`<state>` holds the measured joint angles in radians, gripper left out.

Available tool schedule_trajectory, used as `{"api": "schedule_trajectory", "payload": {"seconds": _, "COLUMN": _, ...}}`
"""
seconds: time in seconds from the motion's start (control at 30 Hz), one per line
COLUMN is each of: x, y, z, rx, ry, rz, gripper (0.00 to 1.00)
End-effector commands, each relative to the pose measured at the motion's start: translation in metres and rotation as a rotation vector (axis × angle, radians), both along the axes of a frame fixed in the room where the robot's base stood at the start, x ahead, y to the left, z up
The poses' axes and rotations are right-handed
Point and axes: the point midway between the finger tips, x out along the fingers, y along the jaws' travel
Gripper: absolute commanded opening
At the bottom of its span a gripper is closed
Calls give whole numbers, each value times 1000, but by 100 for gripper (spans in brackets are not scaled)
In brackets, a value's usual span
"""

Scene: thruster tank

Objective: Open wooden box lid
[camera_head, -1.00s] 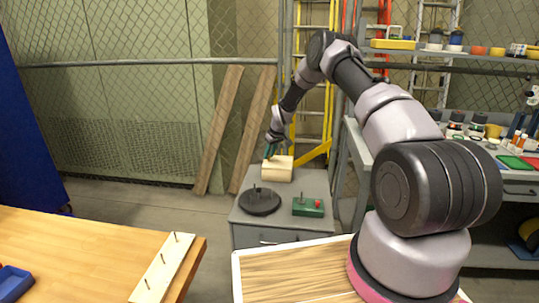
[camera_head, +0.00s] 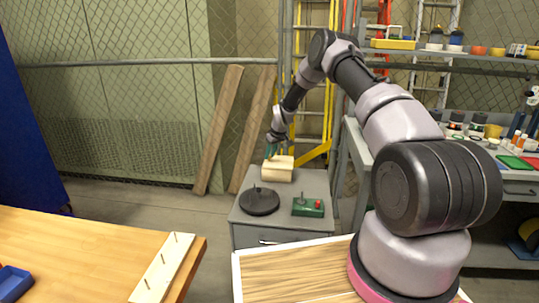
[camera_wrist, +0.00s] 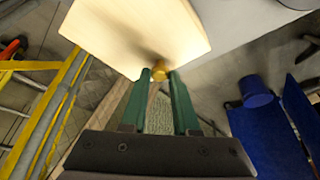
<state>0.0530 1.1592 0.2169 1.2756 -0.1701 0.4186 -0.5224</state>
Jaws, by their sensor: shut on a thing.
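The pale wooden box (camera_head: 277,172) sits on the grey cabinet top in the head view. Its light wooden lid (camera_wrist: 130,30) fills the upper part of the wrist view, with a small yellow-brown knob (camera_wrist: 160,68) at its near edge. My gripper (camera_head: 270,153) is at the upper left side of the box. In the wrist view the green fingertips (camera_wrist: 160,76) sit on either side of the knob and are shut on it. The inside of the box does not show, and I cannot tell how far the lid is raised.
On the grey cabinet (camera_head: 280,212), a dark round disc with a peg (camera_head: 259,202) and a green control box with a red button (camera_head: 308,207) stand in front of the wooden box. Leaning planks (camera_head: 218,130) and a yellow ladder (camera_head: 312,125) are behind.

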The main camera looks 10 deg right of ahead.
Motion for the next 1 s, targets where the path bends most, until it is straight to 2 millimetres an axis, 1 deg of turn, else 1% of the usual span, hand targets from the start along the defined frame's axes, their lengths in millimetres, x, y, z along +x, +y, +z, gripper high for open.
{"api": "schedule_trajectory", "payload": {"seconds": 0.3, "x": -24, "y": -79, "z": 0, "rx": 0, "ry": 0, "rz": -7, "gripper": 0}}
{"api": "schedule_trajectory", "payload": {"seconds": 0.4, "x": -30, "y": -97, "z": 1, "rx": 0, "ry": 0, "rz": -4, "gripper": 0}}
{"api": "schedule_trajectory", "payload": {"seconds": 0.53, "x": -34, "y": -108, "z": 1, "rx": 0, "ry": -1, "rz": -1, "gripper": 0}}
{"api": "schedule_trajectory", "payload": {"seconds": 0.83, "x": -35, "y": -109, "z": 1, "rx": 0, "ry": -1, "rz": 0, "gripper": 0}}
{"api": "schedule_trajectory", "payload": {"seconds": 0.87, "x": -35, "y": -109, "z": 1, "rx": 0, "ry": -1, "rz": 0, "gripper": 32}}
{"api": "schedule_trajectory", "payload": {"seconds": 0.9, "x": -35, "y": -109, "z": 1, "rx": 0, "ry": -1, "rz": 0, "gripper": 48}}
{"api": "schedule_trajectory", "payload": {"seconds": 0.93, "x": -35, "y": -109, "z": 1, "rx": 0, "ry": -1, "rz": 0, "gripper": 58}}
{"api": "schedule_trajectory", "payload": {"seconds": 1.0, "x": -35, "y": -109, "z": 0, "rx": -1, "ry": 0, "rz": 0, "gripper": 58}}
